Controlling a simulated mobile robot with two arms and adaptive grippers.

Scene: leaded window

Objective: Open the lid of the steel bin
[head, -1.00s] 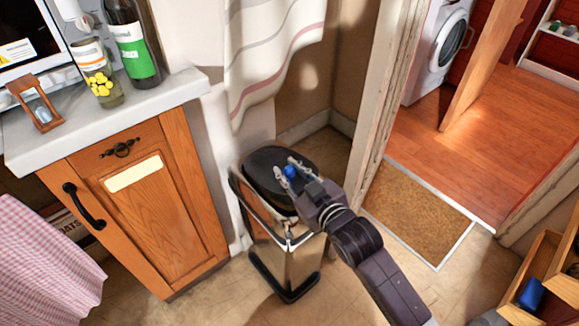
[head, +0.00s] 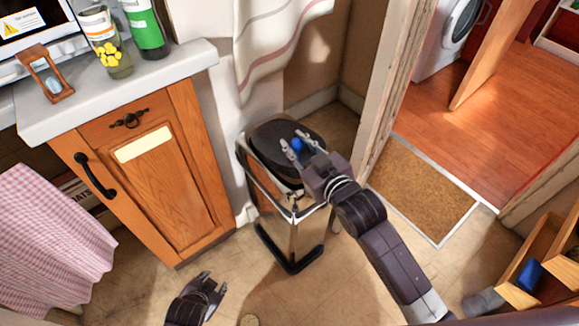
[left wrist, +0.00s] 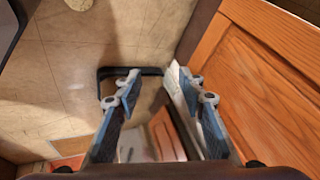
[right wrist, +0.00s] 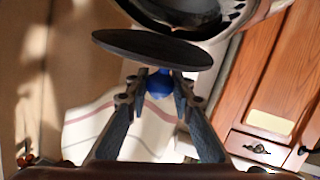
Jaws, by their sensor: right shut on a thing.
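The steel bin (head: 292,222) stands upright on the floor beside the wooden cabinet. Its black lid (head: 270,133) has a blue knob (head: 297,145). My right gripper (head: 292,150) is shut on this knob. In the right wrist view the knob (right wrist: 159,84) sits between the fingertips, and the lid (right wrist: 150,46) looks apart from the bin's rim (right wrist: 245,20), with dark space behind it. My left gripper (head: 212,284) is low, in front of and left of the bin. In the left wrist view its fingers (left wrist: 152,92) are spread and nothing is held.
A wooden cabinet (head: 150,195) with a counter (head: 190,65) stands left of the bin. A striped curtain (head: 265,45) hangs behind it. A door frame (head: 385,80) and doormat (head: 425,187) are to the right. Open floor lies in front.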

